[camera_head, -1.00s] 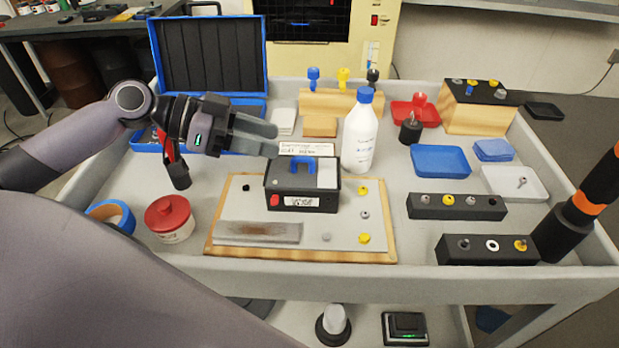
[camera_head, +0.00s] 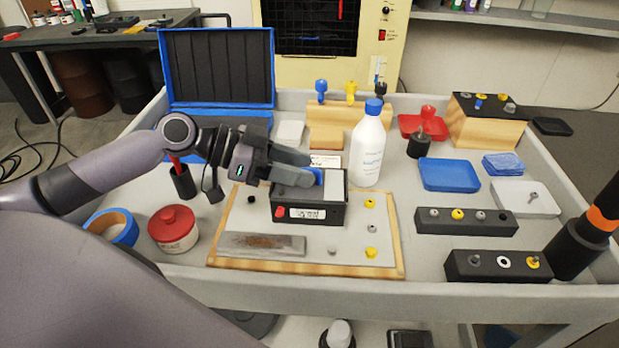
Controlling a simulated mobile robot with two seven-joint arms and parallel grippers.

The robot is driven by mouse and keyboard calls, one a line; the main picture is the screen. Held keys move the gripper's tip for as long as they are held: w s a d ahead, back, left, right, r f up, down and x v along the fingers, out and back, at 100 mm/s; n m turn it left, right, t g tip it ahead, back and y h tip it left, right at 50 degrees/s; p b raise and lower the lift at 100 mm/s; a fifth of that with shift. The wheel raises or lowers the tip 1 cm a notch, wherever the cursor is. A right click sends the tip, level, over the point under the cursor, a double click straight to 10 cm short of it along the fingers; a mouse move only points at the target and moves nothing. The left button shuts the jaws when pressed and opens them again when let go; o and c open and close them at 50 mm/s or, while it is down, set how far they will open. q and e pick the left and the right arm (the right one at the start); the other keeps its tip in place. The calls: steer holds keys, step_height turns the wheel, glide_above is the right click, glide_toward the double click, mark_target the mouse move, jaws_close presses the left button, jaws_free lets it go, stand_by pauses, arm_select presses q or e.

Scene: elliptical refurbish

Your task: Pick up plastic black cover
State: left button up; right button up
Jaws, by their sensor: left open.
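A black plastic box-like unit (camera_head: 318,213) with a red button and a white label on its front sits on the wood-edged board (camera_head: 385,258). Its top is black with a light grey panel on the right. A blue handle (camera_head: 319,176) on top is mostly hidden behind my fingers. I cannot tell whether the black top is a separate cover. My left gripper (camera_head: 313,169) is open, with its fingertips right at the blue handle above the unit's back left. I cannot tell whether they touch it.
A white bottle with a blue cap (camera_head: 367,150) stands close behind the unit on the right. A rusty metal plate (camera_head: 262,244) lies in front of it. A red-lidded jar (camera_head: 173,230) is at the left. Blue tray (camera_head: 449,175) and black blocks (camera_head: 466,222) stand to the right.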

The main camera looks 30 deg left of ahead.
arm_select(q)
steer(key=shift+x, duration=1.25)
jaws_close()
